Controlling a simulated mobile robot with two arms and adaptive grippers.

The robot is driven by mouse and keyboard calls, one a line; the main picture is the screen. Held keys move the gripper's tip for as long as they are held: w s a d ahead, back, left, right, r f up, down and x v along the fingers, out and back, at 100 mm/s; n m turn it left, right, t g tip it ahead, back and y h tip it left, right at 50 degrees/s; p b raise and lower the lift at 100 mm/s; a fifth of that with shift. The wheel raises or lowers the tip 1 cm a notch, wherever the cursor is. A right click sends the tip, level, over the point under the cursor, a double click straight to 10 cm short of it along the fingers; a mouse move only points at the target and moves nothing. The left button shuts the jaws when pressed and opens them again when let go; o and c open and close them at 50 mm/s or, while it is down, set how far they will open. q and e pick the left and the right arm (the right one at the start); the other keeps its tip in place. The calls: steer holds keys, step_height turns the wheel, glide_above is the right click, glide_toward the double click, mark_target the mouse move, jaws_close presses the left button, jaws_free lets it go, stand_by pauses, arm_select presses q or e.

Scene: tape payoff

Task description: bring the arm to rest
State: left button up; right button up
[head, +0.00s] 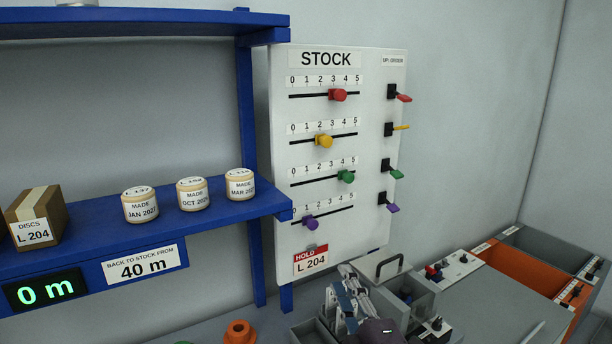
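My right gripper (345,290) shows at the bottom middle, its grey fingers pointing up and its dark wrist below. It is in front of the lower edge of the white STOCK board (383,150), over the grey work surface. I see nothing clearly held in it; the fingers overlap in this view, so I cannot tell how far apart they are. My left gripper is not in view.
A grey box with a black handle (389,266) stands close to the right gripper. An orange ring-shaped part (239,332) lies to its left. Blue shelves (100,225) carry labelled tubs and a carton (37,217). Orange and grey bins (520,277) stand right.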

steer(key=s+d+f+m+g+h, duration=0.3)
steer(key=s+d+f+m+g, duration=0.25)
steer(key=f, duration=0.45)
steer(key=s+d+f+m+g+h, duration=0.25)
steer(key=s+d+f+m, duration=0.3)
steer(key=s+f, duration=0.35)
steer(key=s+d+f+m+g, duration=0.1)
steer(key=s+f+m+g, duration=0.3)
steer(key=s, duration=0.6)
steer(key=s+d+f+m+g, duration=0.1)
steer(key=s+f+g, duration=0.2)
steer(key=s+f, duration=0.45)
steer(key=s+f+g+b, duration=0.1)
steer(key=s+f, duration=0.1)
steer(key=f, duration=1.1)
steer(key=s+f+g+b, duration=0.1)
steer(key=s+f, duration=0.1)
steer(key=f, duration=1)
steer(key=s+d+f, duration=0.2)
steer(key=s+f, duration=1.5)
steer(key=f, duration=0.1)
steer(key=shift+d+f+g+b, duration=0.4)
